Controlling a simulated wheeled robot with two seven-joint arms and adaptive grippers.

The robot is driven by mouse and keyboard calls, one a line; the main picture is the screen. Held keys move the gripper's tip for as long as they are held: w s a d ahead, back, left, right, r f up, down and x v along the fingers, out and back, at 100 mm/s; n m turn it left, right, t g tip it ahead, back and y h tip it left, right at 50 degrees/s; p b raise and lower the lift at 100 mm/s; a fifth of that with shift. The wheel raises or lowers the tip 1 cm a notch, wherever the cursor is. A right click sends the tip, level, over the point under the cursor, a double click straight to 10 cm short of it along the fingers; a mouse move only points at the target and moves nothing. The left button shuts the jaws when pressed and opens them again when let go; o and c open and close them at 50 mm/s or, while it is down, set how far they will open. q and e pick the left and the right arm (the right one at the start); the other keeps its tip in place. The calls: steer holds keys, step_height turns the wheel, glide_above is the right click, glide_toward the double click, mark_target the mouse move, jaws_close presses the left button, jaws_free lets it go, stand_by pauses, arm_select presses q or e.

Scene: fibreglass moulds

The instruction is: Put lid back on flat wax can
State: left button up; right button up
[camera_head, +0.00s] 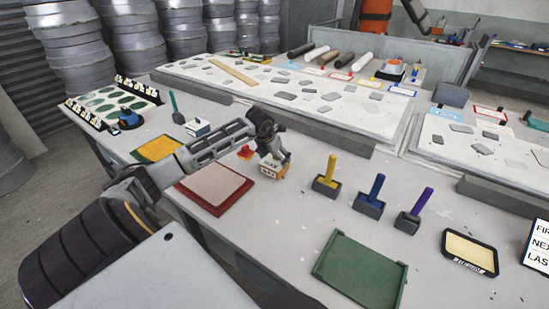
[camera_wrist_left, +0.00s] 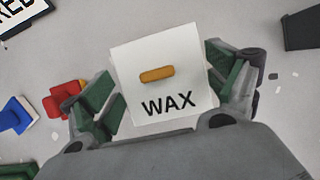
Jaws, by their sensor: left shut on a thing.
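A square white lid (camera_wrist_left: 165,50) marked WAX, with an orange handle on top, fills the middle of the left wrist view. My left gripper (camera_wrist_left: 162,78) has its green-padded fingers on two opposite sides of it and is shut on it. In the head view my left gripper (camera_head: 271,155) points down at the small flat wax can (camera_head: 272,172), pale with dark marking on its front. A pale edge shows under the lid in the wrist view, turned slightly from it. Whether the lid touches the can is hidden. My right gripper is out of view.
A red-framed tray (camera_head: 222,205) lies to the left of the can. A small red thing (camera_head: 246,152) is close behind it. Yellow, blue and purple handled tools (camera_head: 369,192) stand in dark holders to the right. A green tray (camera_head: 355,293) lies in front.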

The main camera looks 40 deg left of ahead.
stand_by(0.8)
arm_select(q)
steer(key=o, duration=0.6)
steer(key=shift+r, duration=0.15)
